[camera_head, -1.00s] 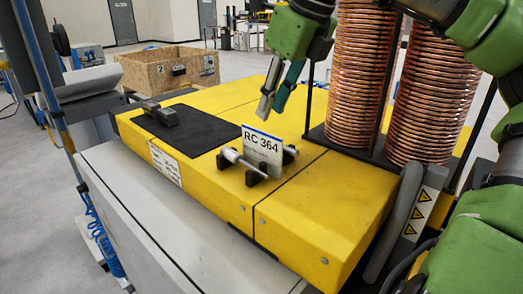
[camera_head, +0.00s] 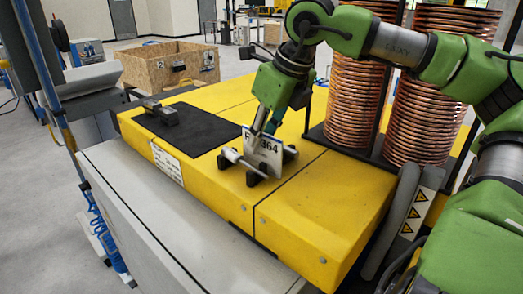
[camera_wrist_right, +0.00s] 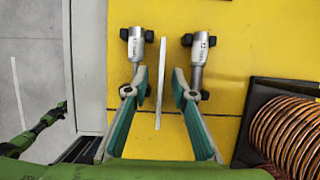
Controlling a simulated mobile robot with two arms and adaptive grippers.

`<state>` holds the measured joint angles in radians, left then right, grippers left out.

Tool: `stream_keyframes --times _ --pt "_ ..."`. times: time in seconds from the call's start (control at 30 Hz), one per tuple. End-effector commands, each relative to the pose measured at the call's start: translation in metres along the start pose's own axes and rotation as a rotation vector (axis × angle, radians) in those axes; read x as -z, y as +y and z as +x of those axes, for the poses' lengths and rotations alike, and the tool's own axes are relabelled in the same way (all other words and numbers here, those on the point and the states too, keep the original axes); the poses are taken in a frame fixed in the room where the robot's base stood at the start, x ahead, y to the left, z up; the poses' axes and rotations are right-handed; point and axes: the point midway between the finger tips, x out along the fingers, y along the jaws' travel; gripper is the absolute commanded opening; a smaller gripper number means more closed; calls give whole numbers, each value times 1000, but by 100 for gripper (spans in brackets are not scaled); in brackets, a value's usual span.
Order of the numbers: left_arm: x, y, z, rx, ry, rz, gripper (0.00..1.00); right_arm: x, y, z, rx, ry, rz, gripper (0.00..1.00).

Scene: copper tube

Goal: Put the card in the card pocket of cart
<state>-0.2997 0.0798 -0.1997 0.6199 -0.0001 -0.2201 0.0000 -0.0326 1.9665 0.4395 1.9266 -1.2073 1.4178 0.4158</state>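The white card (camera_head: 264,152), partly reading "364", stands upright on the yellow cart (camera_head: 310,215), between two metal cylinders on black holders. My right gripper (camera_head: 262,132) is over the card from above and hides part of its print. In the right wrist view the card (camera_wrist_right: 160,85) shows edge-on between the two spread fingers of the gripper (camera_wrist_right: 160,72), with a gap on each side. A white sheet with print (camera_head: 167,162) is on the cart's side face; I cannot tell whether it is the card pocket. A small green and black part at the left of the wrist view may be my left arm.
Metal cylinders (camera_wrist_right: 136,45) and (camera_wrist_right: 199,48) flank the card closely. Copper tube coils (camera_head: 435,115) stand behind on the right. A black mat (camera_head: 190,130) with a dark metal block (camera_head: 160,112) lies to the left. A wooden crate (camera_head: 165,65) is at the back left.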

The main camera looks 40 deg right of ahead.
Motion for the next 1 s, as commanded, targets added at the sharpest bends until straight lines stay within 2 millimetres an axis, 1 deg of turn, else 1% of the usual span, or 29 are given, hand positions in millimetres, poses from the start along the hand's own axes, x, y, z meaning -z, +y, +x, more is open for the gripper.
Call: stream_keyframes --times 0.47,0.77,0.8,0.87,0.9,1.0 --pt "0 0 6 0 0 0 40 2 0 4 1 0 0 24" --pt "0 0 6 0 0 0 40 2 0 4 1 0 0 24" --pt "0 0 6 0 0 0 40 2 0 4 1 0 0 18" --pt "0 0 6 0 0 0 40 2 0 4 1 0 0 3" --pt "0 0 6 0 0 0 40 2 0 4 1 0 0 0" --pt "0 0 6 0 0 0 40 2 0 4 0 0 0 0"
